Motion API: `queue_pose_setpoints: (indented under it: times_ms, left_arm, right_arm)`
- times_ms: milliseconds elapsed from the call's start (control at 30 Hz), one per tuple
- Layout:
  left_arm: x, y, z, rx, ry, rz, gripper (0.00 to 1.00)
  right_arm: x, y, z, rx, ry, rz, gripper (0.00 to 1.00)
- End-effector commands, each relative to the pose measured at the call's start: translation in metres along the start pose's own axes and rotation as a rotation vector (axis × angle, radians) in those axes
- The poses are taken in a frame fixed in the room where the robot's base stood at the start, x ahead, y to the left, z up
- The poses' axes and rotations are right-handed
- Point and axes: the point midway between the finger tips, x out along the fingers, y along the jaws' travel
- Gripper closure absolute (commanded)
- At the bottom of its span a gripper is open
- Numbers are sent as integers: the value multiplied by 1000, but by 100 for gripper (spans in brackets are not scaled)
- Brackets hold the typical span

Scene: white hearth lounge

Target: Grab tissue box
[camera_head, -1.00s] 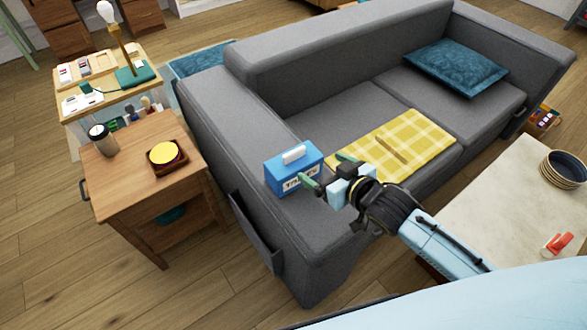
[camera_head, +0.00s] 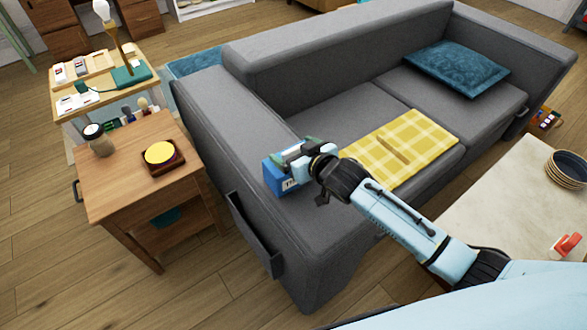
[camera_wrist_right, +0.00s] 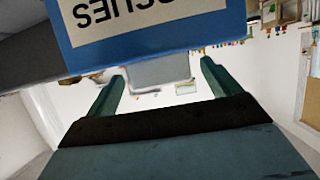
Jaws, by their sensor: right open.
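The blue tissue box (camera_head: 272,179) sits on the near armrest of the grey sofa. It is partly hidden behind my right gripper (camera_head: 296,150), which is at the box's top in the head view. In the right wrist view the box (camera_wrist_right: 150,34) fills the top, with its white label upside down. The white tissue (camera_wrist_right: 160,72) sticking out of it shows between the two green fingers. My right gripper (camera_wrist_right: 160,82) is open, its fingers apart on either side of the tissue. I cannot tell whether they touch it. My left gripper is not in view.
The grey sofa (camera_head: 318,72) holds a folded yellow checked blanket (camera_head: 420,137) and a teal cushion (camera_head: 457,68). A pale coffee table (camera_head: 510,200) with stacked bowls is at the right.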

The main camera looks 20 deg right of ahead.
Motion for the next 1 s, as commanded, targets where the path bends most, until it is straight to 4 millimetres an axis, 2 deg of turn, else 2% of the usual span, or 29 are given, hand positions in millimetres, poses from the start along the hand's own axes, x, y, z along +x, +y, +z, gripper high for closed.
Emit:
queue_pose_setpoints:
  times_ms: [100,367,833,867,1000]
  left_arm:
    - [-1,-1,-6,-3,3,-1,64]
    - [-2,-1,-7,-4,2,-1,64]
    - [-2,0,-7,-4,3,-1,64]
    - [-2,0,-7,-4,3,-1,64]
    - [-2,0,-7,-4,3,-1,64]
  right_arm:
    - [7,0,0,1,1,-1,11]
    - [8,0,0,1,0,-1,11]
    - [7,0,0,1,0,0,72]
    - [7,0,0,1,-1,0,75]
    - [7,0,-1,0,1,0,75]
